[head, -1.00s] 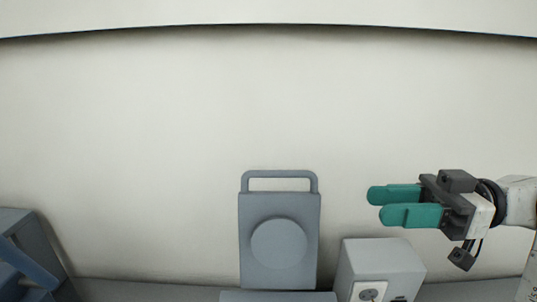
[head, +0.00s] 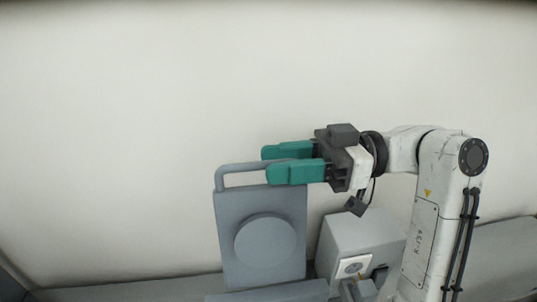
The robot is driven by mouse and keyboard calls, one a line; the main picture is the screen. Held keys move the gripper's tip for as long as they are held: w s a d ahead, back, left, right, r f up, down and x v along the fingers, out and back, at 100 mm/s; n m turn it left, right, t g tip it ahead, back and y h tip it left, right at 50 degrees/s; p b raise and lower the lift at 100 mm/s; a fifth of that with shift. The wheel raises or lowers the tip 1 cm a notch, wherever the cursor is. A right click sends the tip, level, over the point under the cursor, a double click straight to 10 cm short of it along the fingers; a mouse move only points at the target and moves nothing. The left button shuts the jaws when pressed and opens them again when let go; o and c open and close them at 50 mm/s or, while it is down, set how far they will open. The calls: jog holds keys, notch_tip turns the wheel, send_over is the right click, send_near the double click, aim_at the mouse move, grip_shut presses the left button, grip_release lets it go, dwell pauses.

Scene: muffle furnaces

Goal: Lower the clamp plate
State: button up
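The clamp plate (head: 241,219) is a grey upright panel with a round raised disc and a loop handle (head: 219,177) along its top edge. It stands raised above a grey base (head: 270,291). My gripper (head: 276,162) has two teal fingers pointing left, with a gap between them. The fingers are at the right end of the handle, one behind it and one in front in the picture. They hide the handle's right part. I cannot tell whether they touch it.
A grey box (head: 362,236) with a pale control panel (head: 353,266) stands right of the plate, under my arm. A grey bench surface (head: 150,291) runs along the bottom. The pale wall behind is bare, and the space above and left of the plate is free.

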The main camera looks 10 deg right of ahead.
jog(key=shift+a, duration=1.1)
jog(key=shift+c, duration=0.5)
grip_shut()
